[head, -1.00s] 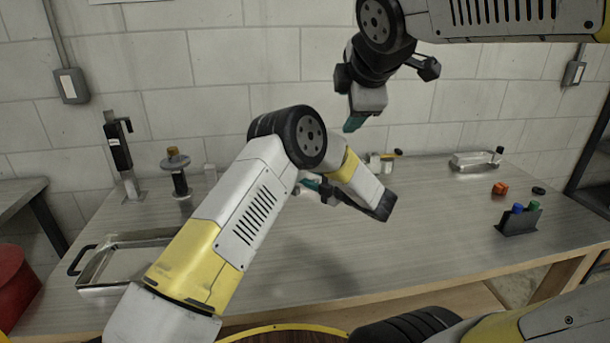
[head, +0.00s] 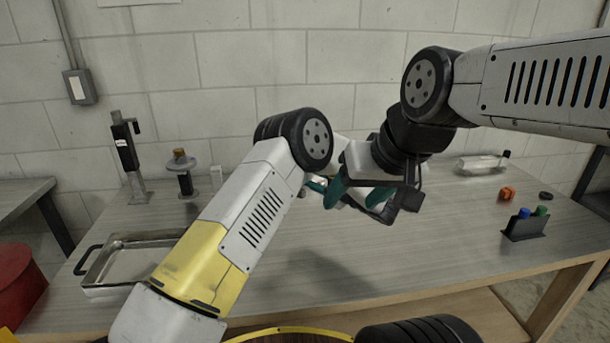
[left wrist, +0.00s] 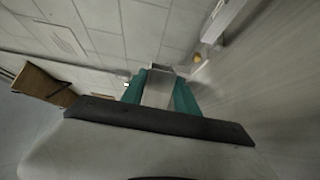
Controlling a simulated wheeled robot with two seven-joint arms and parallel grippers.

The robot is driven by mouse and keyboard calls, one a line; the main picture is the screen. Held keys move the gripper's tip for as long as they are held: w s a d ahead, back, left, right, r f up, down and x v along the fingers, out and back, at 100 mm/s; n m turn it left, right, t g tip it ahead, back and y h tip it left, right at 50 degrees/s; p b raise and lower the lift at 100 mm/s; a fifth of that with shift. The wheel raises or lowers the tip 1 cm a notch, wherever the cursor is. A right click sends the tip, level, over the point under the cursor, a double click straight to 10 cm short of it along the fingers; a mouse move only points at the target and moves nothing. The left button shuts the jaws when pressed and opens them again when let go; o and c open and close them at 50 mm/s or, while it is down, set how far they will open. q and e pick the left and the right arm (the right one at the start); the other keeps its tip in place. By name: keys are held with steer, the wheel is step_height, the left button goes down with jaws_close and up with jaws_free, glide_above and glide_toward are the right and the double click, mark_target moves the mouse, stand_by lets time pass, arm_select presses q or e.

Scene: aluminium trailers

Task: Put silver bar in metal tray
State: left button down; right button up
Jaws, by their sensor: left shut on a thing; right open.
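The silver bar (left wrist: 158,90) is held between the teal fingers of my left gripper (left wrist: 160,88) in the left wrist view. In the head view my left gripper is mostly hidden behind its own arm and my right gripper; only a bit of teal finger (head: 315,186) shows. My right gripper (head: 357,197) is open, its teal fingers apart, above the middle of the table and close to the left gripper. I cannot tell whether it touches the bar. The metal tray (head: 135,266), shallow with dark handles, sits empty at the table's left front.
A black stand (head: 127,155) and a round-topped device (head: 183,172) stand at the back left. At the right are a shiny low object (head: 480,164), an orange piece (head: 507,193) and a dark holder (head: 523,227) with blue and green caps. The table's front middle is clear.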

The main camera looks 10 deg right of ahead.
arm_select(q)
steer(key=w+a+r+m+t+h, duration=0.2)
steer(key=w+a+r, duration=0.15)
steer(key=a, duration=0.45)
steer(key=w+a+r+m+t+h, duration=0.1)
steer(key=w+a+r+m+h, duration=0.2)
steer(key=a, duration=0.4)
steer(key=s+a+m+h, duration=0.1)
steer(key=s+a+h, duration=0.2)
steer(key=a, duration=0.3)
steer(key=s+a+f+m+t+h, duration=0.1)
steer(key=s+a+m+h, duration=0.1)
steer(key=a+h, duration=0.2)
steer(key=shift+s+a+f+t, duration=0.3)
steer(key=shift+s+a, duration=0.1)
steer(key=shift+a, duration=0.85)
